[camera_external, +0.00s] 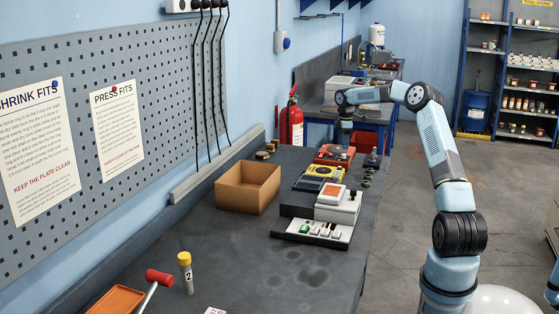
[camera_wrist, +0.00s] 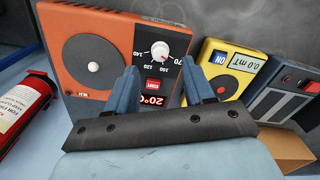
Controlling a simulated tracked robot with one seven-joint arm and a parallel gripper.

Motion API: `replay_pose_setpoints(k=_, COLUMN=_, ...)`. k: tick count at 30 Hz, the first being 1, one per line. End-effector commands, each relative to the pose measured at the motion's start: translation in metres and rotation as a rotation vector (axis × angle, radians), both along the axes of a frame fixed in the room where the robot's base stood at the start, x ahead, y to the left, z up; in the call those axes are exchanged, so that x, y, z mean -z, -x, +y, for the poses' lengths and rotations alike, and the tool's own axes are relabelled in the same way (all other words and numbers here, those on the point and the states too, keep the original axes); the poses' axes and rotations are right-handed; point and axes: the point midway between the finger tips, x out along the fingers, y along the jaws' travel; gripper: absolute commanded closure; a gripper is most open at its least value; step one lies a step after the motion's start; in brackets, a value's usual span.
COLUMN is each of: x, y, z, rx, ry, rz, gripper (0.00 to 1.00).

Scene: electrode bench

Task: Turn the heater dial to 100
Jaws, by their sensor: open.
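The orange heater (camera_external: 334,154) stands on the bench, beneath my gripper. In the wrist view the heater (camera_wrist: 117,29) shows a round grey plate (camera_wrist: 88,75) with a pale spot in the middle. To the right of the plate are a white dial (camera_wrist: 160,50), a red START button (camera_wrist: 153,85) and a display (camera_wrist: 152,100) reading about 20 °C. Numbers including 70, 100, 120 and 140 ring the dial; its exact setting is too small to tell. My gripper (camera_wrist: 159,66) is open and empty, its fingers on either side of the dial in the picture. My gripper (camera_external: 346,127) hangs above the heater.
A yellow meter (camera_wrist: 228,70) and a dark grey device (camera_wrist: 284,103) stand right of the heater in the wrist view. A red fire extinguisher (camera_external: 296,124) is at the wall. An open cardboard box (camera_external: 246,197) and a white device (camera_external: 338,208) stand nearer on the bench.

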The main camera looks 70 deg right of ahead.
Motion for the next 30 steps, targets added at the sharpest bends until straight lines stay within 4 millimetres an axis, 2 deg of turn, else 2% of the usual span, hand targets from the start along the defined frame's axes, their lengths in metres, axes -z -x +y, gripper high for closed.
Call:
replay_pose_setpoints(k=3, x=0.020, y=0.000, z=0.001, rx=-0.002, ry=-0.002, rz=0.001, gripper=0.47)
replay_pose_setpoints(k=9, x=0.043, y=0.000, z=0.000, rx=-0.001, ry=-0.001, rz=0.001, gripper=0.47)
replay_pose_setpoints(k=22, x=0.051, y=-0.001, z=0.000, rx=-0.001, ry=0.001, rz=0.000, gripper=0.47)
replay_pose_setpoints(k=23, x=0.051, y=-0.001, z=0.000, rx=-0.001, ry=0.001, rz=0.000, gripper=0.48)
replay_pose_setpoints(k=30, x=0.051, y=-0.001, z=0.000, rx=-0.001, ry=0.001, rz=0.000, gripper=0.71)
